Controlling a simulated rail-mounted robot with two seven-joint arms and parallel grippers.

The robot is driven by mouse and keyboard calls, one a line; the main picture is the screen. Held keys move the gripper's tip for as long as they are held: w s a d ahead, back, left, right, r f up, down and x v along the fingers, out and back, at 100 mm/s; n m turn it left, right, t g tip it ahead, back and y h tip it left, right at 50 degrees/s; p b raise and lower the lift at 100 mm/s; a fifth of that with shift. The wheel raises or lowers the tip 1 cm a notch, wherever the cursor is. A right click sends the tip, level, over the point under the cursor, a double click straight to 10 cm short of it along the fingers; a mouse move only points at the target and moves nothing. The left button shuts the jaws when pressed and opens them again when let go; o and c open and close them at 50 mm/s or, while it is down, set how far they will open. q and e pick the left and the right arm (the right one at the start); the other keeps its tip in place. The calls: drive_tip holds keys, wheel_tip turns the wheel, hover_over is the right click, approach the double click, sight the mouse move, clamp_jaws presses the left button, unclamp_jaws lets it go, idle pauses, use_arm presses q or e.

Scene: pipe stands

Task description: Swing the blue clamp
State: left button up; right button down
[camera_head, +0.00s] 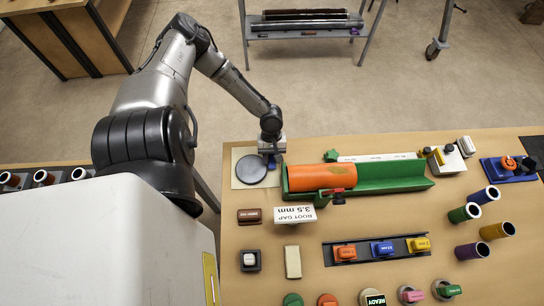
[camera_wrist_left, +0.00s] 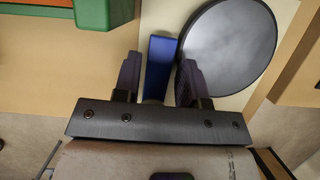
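A blue bar (camera_wrist_left: 160,62), which looks like the clamp's handle, stands between the fingers of my left gripper (camera_wrist_left: 158,82) in the left wrist view. Slim gaps show on both sides of it, so the fingers look open around it, not shut on it. In the head view my left gripper (camera_head: 271,148) is low over the table beside a dark round disc (camera_head: 251,169), and it mostly hides the blue bar. The disc also shows in the left wrist view (camera_wrist_left: 230,45), close to one finger. My right gripper is not in view.
An orange pipe (camera_head: 318,177) lies in a green trough (camera_head: 400,178) just right of my left gripper. A "ROOT GAP 3.5 mm" sign (camera_head: 295,214) stands in front.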

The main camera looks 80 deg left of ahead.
use_arm(q)
drive_tip(key=shift+r, duration=0.1)
drive_tip(key=s+v, duration=0.1)
drive_tip(key=v, duration=1.2)
drive_tip(key=shift+w+r+p, duration=0.3)
drive_tip(key=shift+w+p, duration=0.1)
drive_tip(key=shift+w, duration=0.05)
drive_tip(key=shift+c, duration=0.4)
